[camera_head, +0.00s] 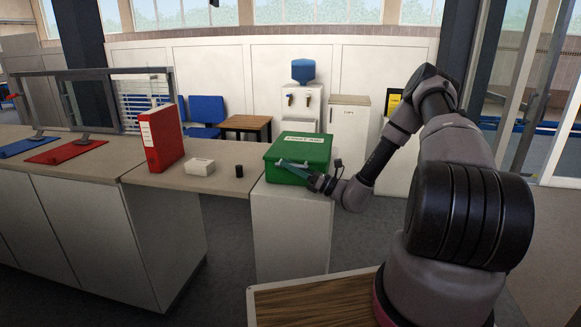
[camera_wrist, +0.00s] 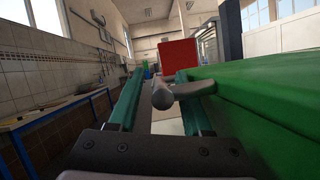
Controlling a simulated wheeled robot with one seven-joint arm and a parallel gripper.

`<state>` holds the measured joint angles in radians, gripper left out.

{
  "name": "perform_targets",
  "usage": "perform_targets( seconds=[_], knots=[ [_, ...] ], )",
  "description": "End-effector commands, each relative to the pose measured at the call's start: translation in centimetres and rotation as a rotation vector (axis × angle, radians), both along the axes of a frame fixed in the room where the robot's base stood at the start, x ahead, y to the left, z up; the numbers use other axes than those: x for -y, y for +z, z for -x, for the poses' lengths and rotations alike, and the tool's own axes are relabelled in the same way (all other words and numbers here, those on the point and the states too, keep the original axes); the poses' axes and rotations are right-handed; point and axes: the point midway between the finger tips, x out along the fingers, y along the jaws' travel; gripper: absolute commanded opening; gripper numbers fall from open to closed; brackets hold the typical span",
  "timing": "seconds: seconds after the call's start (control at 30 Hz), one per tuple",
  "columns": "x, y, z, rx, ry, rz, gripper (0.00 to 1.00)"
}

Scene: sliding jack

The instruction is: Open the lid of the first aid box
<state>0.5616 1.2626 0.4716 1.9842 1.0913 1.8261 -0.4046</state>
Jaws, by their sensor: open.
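The green first aid box (camera_head: 311,150) sits on a white cabinet, with its lid down and a white label on top. My gripper (camera_head: 284,163) is at the near side of the box, its teal fingers pointing left along the front. In the wrist view the box (camera_wrist: 270,85) fills the right side. A grey handle-like piece (camera_wrist: 190,89) sticks out from the box side, and its rounded end lies between the two open fingers (camera_wrist: 160,76). I cannot tell whether a finger touches it. The lid seam is partly hidden behind the fingers.
On the counter to the left are a black cylinder (camera_head: 239,171), a white box (camera_head: 200,167) and a red binder (camera_head: 162,138). A blue-topped water dispenser (camera_head: 302,98) stands behind. A wooden-topped table (camera_head: 290,305) is in the foreground.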

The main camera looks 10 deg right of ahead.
Motion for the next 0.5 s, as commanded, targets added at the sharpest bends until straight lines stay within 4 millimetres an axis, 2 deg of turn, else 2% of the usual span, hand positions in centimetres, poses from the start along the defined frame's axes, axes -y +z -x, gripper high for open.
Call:
perform_targets(
  seconds=[0.07, 0.1, 0.17, 0.2, 0.23, 0.5],
  knots=[
    [0.01, 0.01, 0.00, 0.000, 0.000, 0.000, 0.49],
    [0.02, 0.00, 0.01, 0.000, 0.000, 0.000, 0.45],
    [0.03, 0.01, 0.01, 0.000, 0.000, 0.000, 0.23],
    [0.03, 0.01, 0.01, 0.000, 0.000, 0.000, 0.07],
    [0.03, 0.01, 0.01, 0.000, 0.000, 0.000, 0.00],
    [0.05, 0.00, 0.01, 0.000, 0.000, 0.000, 0.00]
  ],
)
